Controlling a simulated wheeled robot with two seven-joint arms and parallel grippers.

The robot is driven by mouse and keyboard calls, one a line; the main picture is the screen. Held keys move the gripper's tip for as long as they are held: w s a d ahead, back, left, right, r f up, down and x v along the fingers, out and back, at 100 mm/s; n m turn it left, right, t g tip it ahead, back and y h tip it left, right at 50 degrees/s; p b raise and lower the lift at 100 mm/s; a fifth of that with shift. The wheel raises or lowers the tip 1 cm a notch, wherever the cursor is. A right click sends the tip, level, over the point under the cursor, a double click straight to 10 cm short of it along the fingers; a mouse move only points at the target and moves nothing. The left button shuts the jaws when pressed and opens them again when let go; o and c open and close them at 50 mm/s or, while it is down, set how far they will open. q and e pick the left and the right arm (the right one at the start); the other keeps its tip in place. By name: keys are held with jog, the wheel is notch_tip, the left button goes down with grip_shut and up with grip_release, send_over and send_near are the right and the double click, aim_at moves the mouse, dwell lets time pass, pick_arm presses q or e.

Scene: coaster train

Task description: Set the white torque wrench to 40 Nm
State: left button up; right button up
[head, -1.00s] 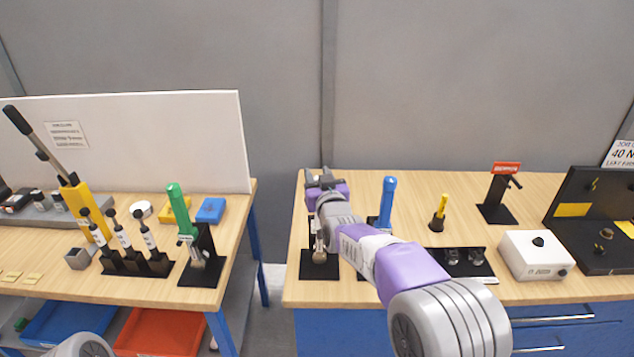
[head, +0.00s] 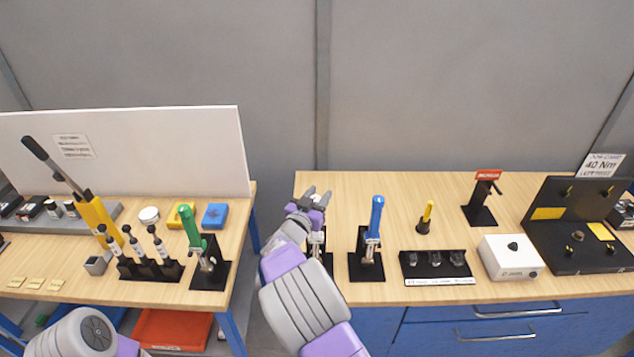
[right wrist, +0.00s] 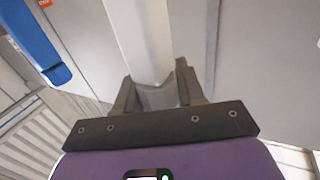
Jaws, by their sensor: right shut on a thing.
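The white torque wrench stands at the left end of the right bench; its white handle top (head: 316,198) shows between the fingers of my right gripper (head: 314,194). In the right wrist view, the pale handle (right wrist: 148,45) lies between the two dark fingers (right wrist: 157,92), which are shut on it. The lower wrench and its black stand (head: 327,240) are mostly hidden behind my right arm. I cannot read the wrench's scale. A sign (head: 604,165) at the right reads "40 Nm". My left gripper is out of view; only part of my left arm shows at the lower left.
A blue-handled wrench (head: 376,218) on a black stand is close to the right of my gripper; its handle shows in the right wrist view (right wrist: 35,45). A green-handled wrench (head: 191,228) stands on the left bench across a gap. A white box (head: 510,257) sits farther right.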

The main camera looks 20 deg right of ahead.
jog(key=shift+s+d+r+m+g+h+p, duration=0.1)
jog(key=shift+m+g+h+p, duration=1.05)
jog(key=shift+p, duration=0.2)
jog(key=o, duration=1)
jog(key=shift+c, duration=0.2)
jog(key=v, duration=0.7)
jog(key=shift+s+a+b, duration=0.15)
jog(key=shift+a+b, duration=0.05)
jog(key=shift+b, duration=0.25)
